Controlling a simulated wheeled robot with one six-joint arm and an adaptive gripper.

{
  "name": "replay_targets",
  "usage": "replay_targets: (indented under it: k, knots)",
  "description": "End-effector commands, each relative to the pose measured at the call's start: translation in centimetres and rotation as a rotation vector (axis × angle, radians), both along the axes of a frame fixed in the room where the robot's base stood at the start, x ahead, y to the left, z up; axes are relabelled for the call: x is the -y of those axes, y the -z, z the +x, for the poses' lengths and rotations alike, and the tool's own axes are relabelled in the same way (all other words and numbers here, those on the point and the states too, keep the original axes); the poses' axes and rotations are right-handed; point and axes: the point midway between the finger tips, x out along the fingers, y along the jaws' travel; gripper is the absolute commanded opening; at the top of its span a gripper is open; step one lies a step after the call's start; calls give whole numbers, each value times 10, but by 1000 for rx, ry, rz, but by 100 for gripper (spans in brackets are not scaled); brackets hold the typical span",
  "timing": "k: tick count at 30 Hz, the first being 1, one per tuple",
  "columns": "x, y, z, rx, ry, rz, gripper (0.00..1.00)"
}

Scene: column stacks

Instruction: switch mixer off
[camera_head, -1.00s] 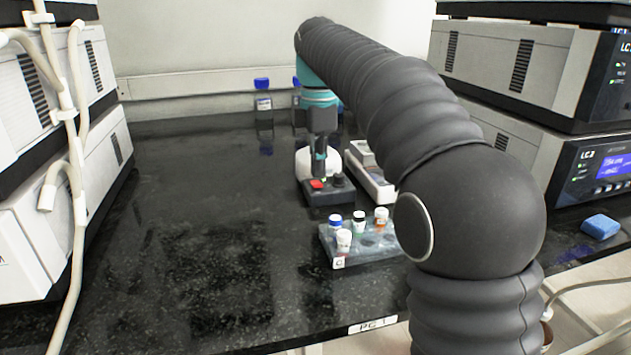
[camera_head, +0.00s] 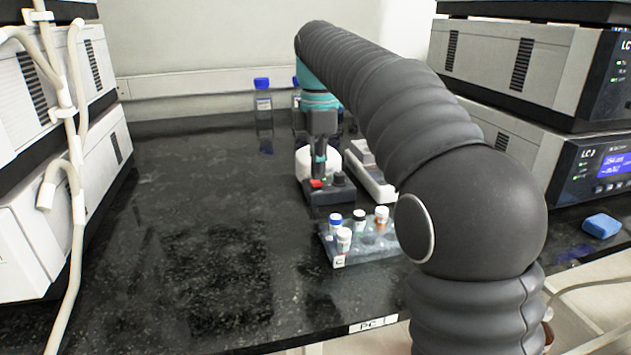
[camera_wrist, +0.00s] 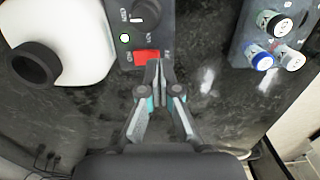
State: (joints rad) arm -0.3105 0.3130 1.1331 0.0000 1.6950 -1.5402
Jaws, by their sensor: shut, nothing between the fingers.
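The mixer (camera_head: 330,194) is a small dark box on the black bench, with a red rocker switch (camera_head: 316,184) and a dark knob (camera_head: 339,179). My gripper (camera_wrist: 158,68) is shut and empty. Its fingertips are at the switch's lower right edge in the wrist view and partly cover it. I cannot tell whether they touch it. In the head view my gripper (camera_head: 319,174) points down over the switch.
A white rounded vessel with a black neck (camera_wrist: 85,50) stands beside the mixer. A rack (camera_head: 372,253) with several capped vials stands in front. A pale device (camera_head: 372,182) is at right, and blue-capped bottles (camera_head: 263,102) stand behind. The bench's left part is clear.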

Motion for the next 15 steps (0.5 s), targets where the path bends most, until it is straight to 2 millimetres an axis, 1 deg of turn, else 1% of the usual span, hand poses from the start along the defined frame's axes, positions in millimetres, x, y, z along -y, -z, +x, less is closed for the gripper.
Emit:
replay_targets:
  k: [15]
  knots:
    - [0,7,0,-1,0,0,0]
